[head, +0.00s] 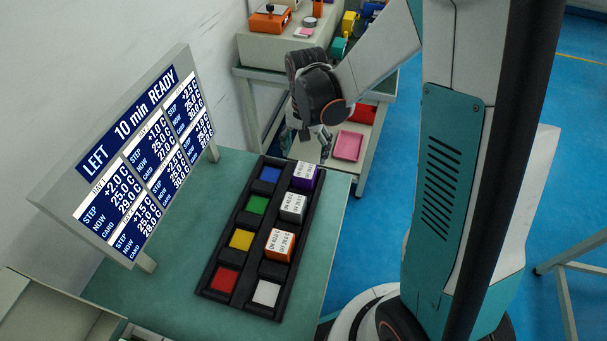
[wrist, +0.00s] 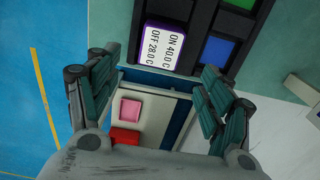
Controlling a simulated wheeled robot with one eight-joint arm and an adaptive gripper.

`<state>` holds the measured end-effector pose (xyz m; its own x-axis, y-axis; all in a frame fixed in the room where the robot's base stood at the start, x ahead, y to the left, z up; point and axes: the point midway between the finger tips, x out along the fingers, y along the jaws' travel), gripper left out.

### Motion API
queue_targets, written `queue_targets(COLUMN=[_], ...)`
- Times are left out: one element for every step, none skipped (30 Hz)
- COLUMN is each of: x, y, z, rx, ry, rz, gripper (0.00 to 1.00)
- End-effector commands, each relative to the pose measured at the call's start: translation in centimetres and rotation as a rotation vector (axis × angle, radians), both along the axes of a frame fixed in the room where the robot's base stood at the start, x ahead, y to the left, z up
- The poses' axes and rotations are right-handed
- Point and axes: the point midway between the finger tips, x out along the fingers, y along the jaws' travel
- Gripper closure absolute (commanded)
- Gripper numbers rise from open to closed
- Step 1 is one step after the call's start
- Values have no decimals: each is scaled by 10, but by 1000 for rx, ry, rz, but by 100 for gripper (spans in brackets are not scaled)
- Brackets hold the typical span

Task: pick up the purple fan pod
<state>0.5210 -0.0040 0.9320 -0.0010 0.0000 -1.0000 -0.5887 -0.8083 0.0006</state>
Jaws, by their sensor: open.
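The purple fan pod (head: 306,176) sits in the far right slot of the black rack (head: 208,282) on the green table. Its top has a white label, reading "ON 40.0 C, OFF 28.0 C" in the wrist view, where the pod (wrist: 146,60) shows ahead of the fingers. My gripper (head: 323,142) hangs above and beyond the rack's far end.
The rack also holds blue (head: 270,174), green (head: 257,205), yellow (head: 241,239), red (head: 224,280) and white (head: 266,293) squares, a white-topped pod (head: 292,207) and an orange pod (head: 281,244). A display board (head: 150,150) stands left. A shelf behind holds a pink tray (head: 348,146).

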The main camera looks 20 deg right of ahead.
Motion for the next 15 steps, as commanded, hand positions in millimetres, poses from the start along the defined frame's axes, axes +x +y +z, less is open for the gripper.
queue_targets(x=[0,0,0,0,0,0,0,0,0,0,0,0,-1,-1,-1], y=[0,0,0,0,0,0,0,0,0,0,0,1,1,1,1], z=[-14,-20,-26,-31,-35,-39,-42,-44,-46,-47,-48,-49,-51,-52,-56], rx=[0,0,-1,-1,-1,-1,-1,-1,0,0,0,0,0,0,0], ry=[0,0,-1,-1,-1,-1,-1,-1,-1,-1,-1,-1,-1,-1,-1], rz=[0,1,1,1,1,1,1,1,1,1,1,1,1,1,1], gripper=[27,27,27,27,27,27,27,27,27,27,27,27,27,27,27])
